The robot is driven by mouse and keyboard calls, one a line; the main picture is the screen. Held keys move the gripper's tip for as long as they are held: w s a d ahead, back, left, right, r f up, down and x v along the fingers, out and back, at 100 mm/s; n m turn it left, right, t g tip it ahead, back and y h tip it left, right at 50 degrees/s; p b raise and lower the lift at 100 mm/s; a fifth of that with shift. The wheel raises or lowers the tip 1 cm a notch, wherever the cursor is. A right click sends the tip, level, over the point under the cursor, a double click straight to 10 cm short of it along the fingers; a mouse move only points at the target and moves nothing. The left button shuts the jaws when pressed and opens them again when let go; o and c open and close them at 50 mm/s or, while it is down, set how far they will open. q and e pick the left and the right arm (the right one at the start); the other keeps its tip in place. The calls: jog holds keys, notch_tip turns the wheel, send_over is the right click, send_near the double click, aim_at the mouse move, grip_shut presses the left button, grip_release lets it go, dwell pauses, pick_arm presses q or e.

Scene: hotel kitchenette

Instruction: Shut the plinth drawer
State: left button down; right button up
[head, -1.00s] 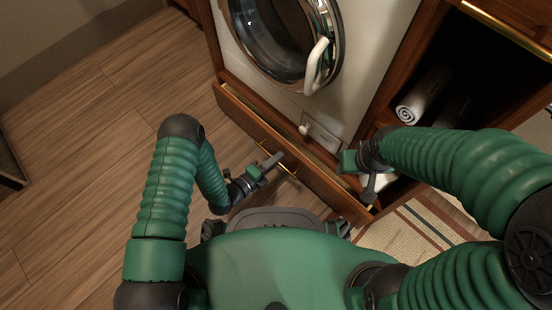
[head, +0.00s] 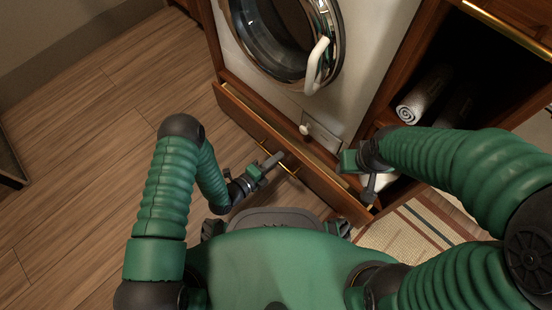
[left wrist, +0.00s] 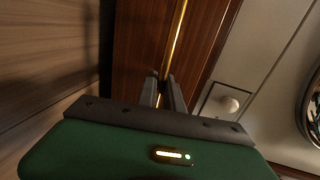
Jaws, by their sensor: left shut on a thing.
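The plinth drawer (head: 325,185) is the low wooden front under the white washing machine. It stands a little way out, with a narrow gap along its top edge. Its brass handle (head: 290,172) runs along the front and also shows as a bright bar in the left wrist view (left wrist: 177,38). My left gripper (head: 276,158) is at the drawer front, shut on the handle; its two dark fingers (left wrist: 166,92) close around the bar. My right gripper (head: 370,190) hangs near the drawer's right end; its fingers are too small to judge.
The washing machine (head: 350,70) has a round door with a white handle (head: 317,66) and a small knob (head: 305,129) low down. An open shelf with rolled towels (head: 424,95) is at right. A striped rug (head: 415,225) lies below it. The wooden floor (head: 80,170) at left is clear.

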pick_arm(q)
jog(key=shift+f, duration=0.15)
jog(key=x, duration=0.2)
jog(key=r+x, duration=0.1)
jog(key=x, duration=0.1)
jog(key=shift+w+d+f, duration=0.1)
jog(key=shift+d, duration=0.05)
jog(key=shift+w, duration=0.1)
jog(key=c, duration=1.6)
grip_release()
jog(key=shift+d, duration=0.1)
jog(key=shift+o, duration=0.5)
jog(key=shift+w, duration=0.1)
jog(key=shift+r, duration=0.25)
